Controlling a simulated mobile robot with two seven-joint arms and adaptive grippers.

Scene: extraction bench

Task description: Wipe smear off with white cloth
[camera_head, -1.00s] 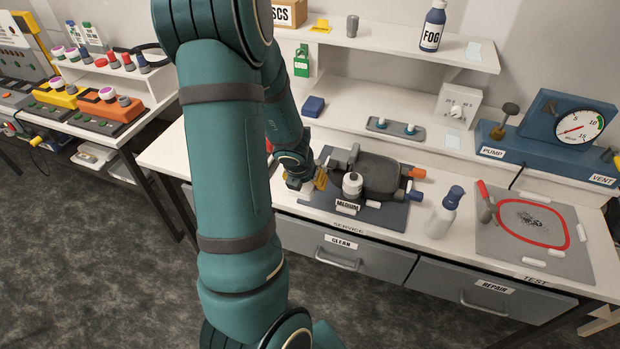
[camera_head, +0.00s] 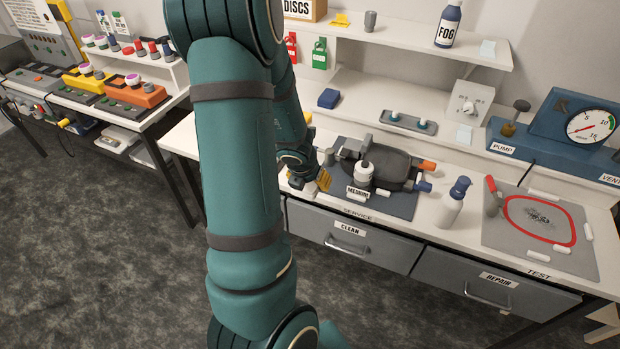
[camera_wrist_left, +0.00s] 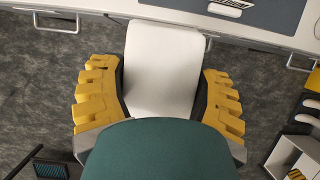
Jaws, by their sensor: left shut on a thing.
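My left gripper (camera_wrist_left: 160,88) has yellow ridged fingers and is shut on a flat white piece with rounded corners, which looks like the white cloth (camera_wrist_left: 165,65). In the head view the left gripper (camera_head: 318,181) is by the left end of the grey service mat (camera_head: 395,205), near the bench's front edge; its cloth is mostly hidden there by the gripper and arm. A dark, smear-like mark (camera_head: 538,216) lies inside a red ring (camera_head: 575,232) on the grey test mat (camera_head: 500,235), well to the right of the gripper. My right gripper is not in view.
A white bottle with a blue top (camera_head: 452,205) stands between the mats. A red-handled tool (camera_head: 491,195) is at the test mat's left edge. A pump gauge (camera_head: 590,127) stands behind.

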